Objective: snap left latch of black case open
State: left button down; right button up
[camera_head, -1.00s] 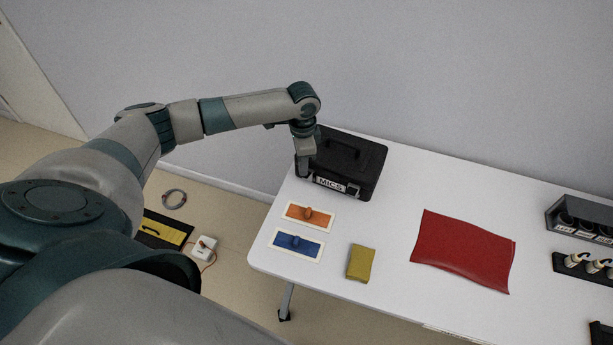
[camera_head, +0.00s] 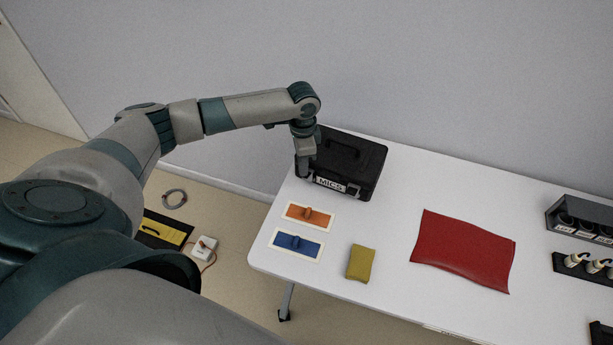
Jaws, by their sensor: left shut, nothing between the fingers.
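The black case (camera_head: 362,160) with a "MICS" label on its front stands at the left back of the white table, its lid down. A latch (camera_head: 353,190) shows at the right of the label. My left gripper (camera_head: 303,174) points down at the case's front left corner, shut and empty. It hides the left latch, so I cannot tell that latch's state or whether the fingers touch it. My right gripper is not in view.
On the white table (camera_head: 390,230) lie an orange panel (camera_head: 296,218), a blue panel (camera_head: 283,246), a yellow cloth (camera_head: 360,263) and a red sheet (camera_head: 462,250). A black holder (camera_head: 580,218) stands at the right. The wall is close behind the case.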

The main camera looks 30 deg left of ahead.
pick_arm(q)
jog(key=shift+f, duration=0.75)
dwell(1.0)
jog(key=shift+r, duration=0.1)
notch_tip(320, 180, up, 7)
jog(key=s+p, duration=0.2)
jog(key=p, duration=0.6)
jog(key=shift+d+p, duration=0.15)
jog(key=shift+p, duration=0.2)
dwell(0.6)
